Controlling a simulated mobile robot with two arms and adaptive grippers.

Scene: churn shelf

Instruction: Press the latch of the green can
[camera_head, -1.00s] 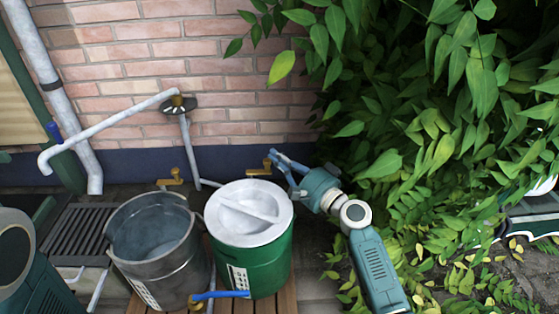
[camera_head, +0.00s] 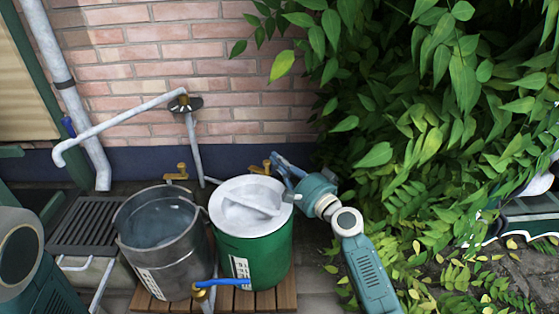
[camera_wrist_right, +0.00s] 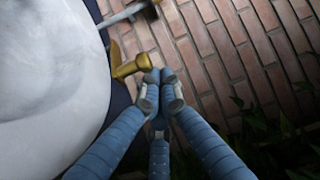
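The green can (camera_head: 252,260) stands upright with a white lid (camera_head: 245,193) that has a raised bar across it. A brass fitting (camera_head: 264,168) shows at the can's back edge; I cannot tell for sure if it is the latch. My right gripper (camera_head: 277,162) is at the back right of the can. In the right wrist view its blue fingers (camera_wrist_right: 160,88) are drawn together with nothing seen between them. A brass knob (camera_wrist_right: 132,66) is right by the fingertips; contact is unclear. The white lid (camera_wrist_right: 45,60) fills the left there. My left gripper is out of view.
A metal bucket (camera_head: 160,240) of water stands left of the can on a wooden pallet (camera_head: 272,300). A blue-handled tap (camera_head: 222,283) is in front of the can. A brick wall (camera_head: 120,60) is behind, and dense leaves (camera_head: 420,130) are at the right.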

